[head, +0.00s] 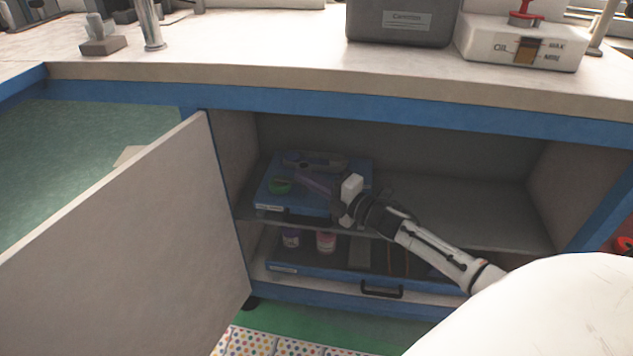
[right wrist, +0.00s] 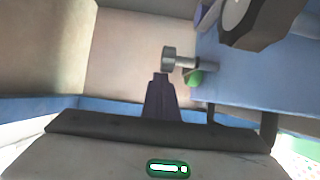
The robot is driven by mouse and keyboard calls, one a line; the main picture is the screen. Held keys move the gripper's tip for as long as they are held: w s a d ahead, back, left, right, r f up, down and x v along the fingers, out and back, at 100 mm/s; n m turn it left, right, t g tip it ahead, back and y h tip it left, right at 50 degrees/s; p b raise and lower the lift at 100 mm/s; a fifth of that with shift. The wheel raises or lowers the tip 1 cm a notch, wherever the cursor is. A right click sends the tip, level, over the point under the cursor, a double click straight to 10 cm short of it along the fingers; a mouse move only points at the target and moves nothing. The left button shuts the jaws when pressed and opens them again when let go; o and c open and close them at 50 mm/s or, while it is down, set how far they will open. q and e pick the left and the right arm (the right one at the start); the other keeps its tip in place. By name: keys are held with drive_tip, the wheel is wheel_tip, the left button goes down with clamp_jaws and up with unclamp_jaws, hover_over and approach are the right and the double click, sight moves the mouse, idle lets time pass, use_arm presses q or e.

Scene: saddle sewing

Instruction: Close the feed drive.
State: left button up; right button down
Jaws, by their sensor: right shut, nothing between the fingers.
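No part in view is clearly recognisable as the feed drive. A pale cabinet door (head: 130,225) stands open at the left, swung out from the cabinet. My right gripper (head: 302,176) reaches into the cabinet, above a blue tray (head: 263,195) on the upper shelf. Its dark fingers are together and empty; they also show in the right wrist view (right wrist: 160,82), beside the blue tray (right wrist: 245,85) and a small grey cylindrical part (right wrist: 169,59). I cannot tell whether they touch anything. My left gripper is not in view.
A lower blue tray (head: 300,272) has a black handle (head: 381,289) and small containers. The shelf's right side (head: 490,225) is empty. On the counter stand a grey box (head: 402,25) and a white oil unit (head: 520,45).

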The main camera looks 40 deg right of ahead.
use_arm(q)
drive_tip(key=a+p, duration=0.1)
drive_tip(key=p, duration=0.1)
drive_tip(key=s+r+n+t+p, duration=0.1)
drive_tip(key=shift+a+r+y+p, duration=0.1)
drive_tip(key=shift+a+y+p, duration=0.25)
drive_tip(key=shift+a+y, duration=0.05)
use_arm(e)
drive_tip(key=s+a, duration=0.1)
drive_tip(key=s, duration=1)
drive_tip(key=shift+s, duration=0.3)
drive_tip(key=shift+a, duration=0.1)
